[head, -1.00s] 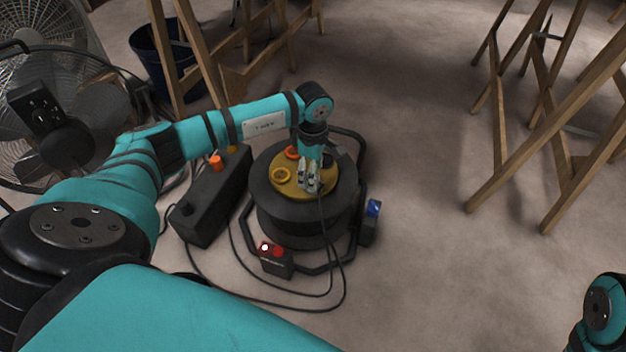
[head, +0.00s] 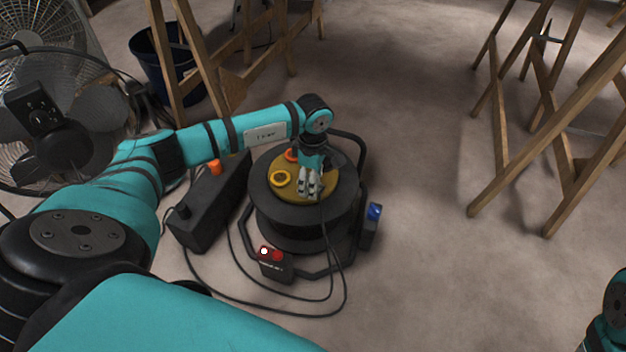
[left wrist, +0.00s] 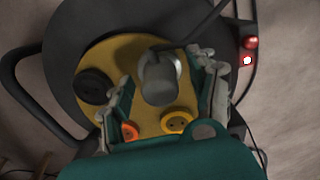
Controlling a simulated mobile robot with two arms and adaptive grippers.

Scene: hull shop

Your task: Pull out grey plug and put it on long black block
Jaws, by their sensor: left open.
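The grey plug (left wrist: 160,80) stands in the yellow top (left wrist: 122,48) of a black cable reel, with a dark cable running from it. In the left wrist view it sits between the open fingers of my left gripper (left wrist: 163,88), with a gap showing beside it. In the head view my left gripper (head: 310,188) points down over the reel's yellow top and hides the plug. My right gripper is out of view.
The yellow top has a yellow-ringed socket (head: 280,177), an orange-ringed one (left wrist: 129,131) and a black round part (left wrist: 94,86). A box with red and white parts (head: 272,260) is on the reel's frame. A fan, a blue bucket (head: 160,65) and wooden trestles stand around.

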